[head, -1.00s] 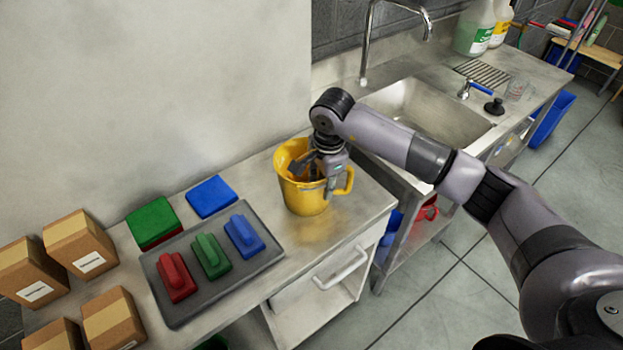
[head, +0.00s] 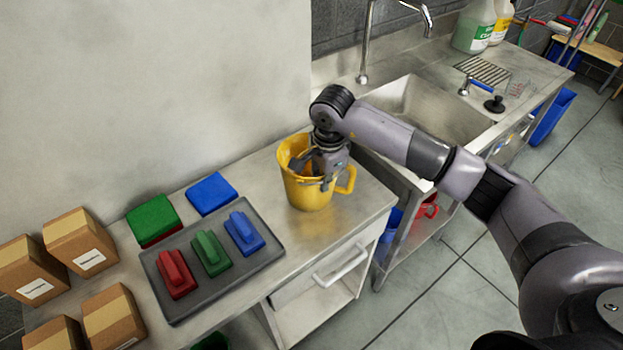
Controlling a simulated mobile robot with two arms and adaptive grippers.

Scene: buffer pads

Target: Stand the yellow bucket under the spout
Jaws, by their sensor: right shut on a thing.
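The yellow bucket (head: 305,192) is upright at the right end of the steel counter, near the sink. I cannot tell for sure whether its base touches the counter. My right gripper (head: 327,178) comes down over it and is shut on its right-hand wall near the handle; the fingertips are partly hidden. The metal spout (head: 362,79) rises behind the sink basin (head: 425,108), to the right of and behind the bucket. The bucket is not under it. My left gripper is not in view.
A grey tray (head: 205,288) with red, green and blue pads lies left of the bucket. Green (head: 153,215) and blue (head: 212,193) blocks sit behind it, boxes (head: 85,238) farther left. A drain rack (head: 482,70), black plug (head: 494,104) and jugs (head: 474,25) stand by the sink.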

